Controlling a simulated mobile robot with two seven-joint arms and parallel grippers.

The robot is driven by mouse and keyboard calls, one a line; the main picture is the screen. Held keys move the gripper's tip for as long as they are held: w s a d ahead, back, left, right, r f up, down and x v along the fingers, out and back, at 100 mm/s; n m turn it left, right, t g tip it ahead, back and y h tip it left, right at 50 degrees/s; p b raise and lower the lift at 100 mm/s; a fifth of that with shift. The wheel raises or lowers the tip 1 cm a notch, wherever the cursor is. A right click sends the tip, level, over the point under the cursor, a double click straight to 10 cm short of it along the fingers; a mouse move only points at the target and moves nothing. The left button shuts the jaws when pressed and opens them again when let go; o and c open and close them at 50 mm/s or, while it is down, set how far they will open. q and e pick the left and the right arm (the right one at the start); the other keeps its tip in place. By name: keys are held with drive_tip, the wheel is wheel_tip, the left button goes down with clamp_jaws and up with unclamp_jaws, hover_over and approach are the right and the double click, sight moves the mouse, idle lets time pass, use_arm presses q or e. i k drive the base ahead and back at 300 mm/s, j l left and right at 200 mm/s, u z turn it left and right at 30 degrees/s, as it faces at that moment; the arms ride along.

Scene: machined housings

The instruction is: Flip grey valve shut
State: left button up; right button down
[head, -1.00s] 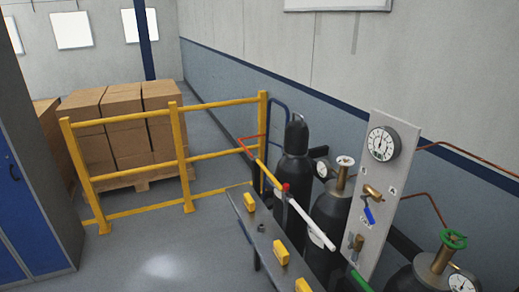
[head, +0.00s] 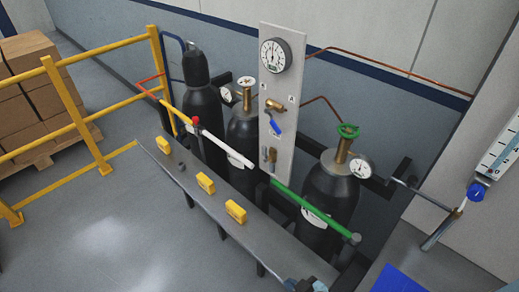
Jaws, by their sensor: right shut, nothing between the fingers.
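The grey valve (head: 272,155) is low on the pale upright panel (head: 282,86), below a valve with a blue lever (head: 276,127). Its small grey lever looks roughly upright beside a brass body; its exact angle is too small to tell. My right gripper (head: 306,286) shows only in part at the bottom edge of the head view. It is shut and empty, well below and apart from the panel. My left gripper is not in view.
Black gas cylinders (head: 203,115) stand around the panel. A green bar (head: 312,208) and a white bar (head: 222,143) run in front. A grey ledge (head: 205,215) carries yellow blocks (head: 205,183). A yellow railing (head: 80,118) stands left; open floor lies front left.

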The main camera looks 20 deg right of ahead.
sight(264, 148)
drive_tip(key=i+j+z, duration=0.2)
drive_tip(key=j+z, duration=0.25)
drive_tip(key=i+j+z, duration=0.15)
drive_tip(key=j+z, duration=0.3)
drive_tip(key=i+j+z, duration=0.15)
drive_tip(key=j, duration=0.3)
drive_tip(key=j+z, duration=0.1)
drive_tip(key=j, duration=1.05)
drive_tip(key=i+j, duration=0.15)
drive_tip(key=j, duration=1.2)
drive_tip(key=i+l+z, duration=0.05)
drive_tip(key=i, duration=0.05)
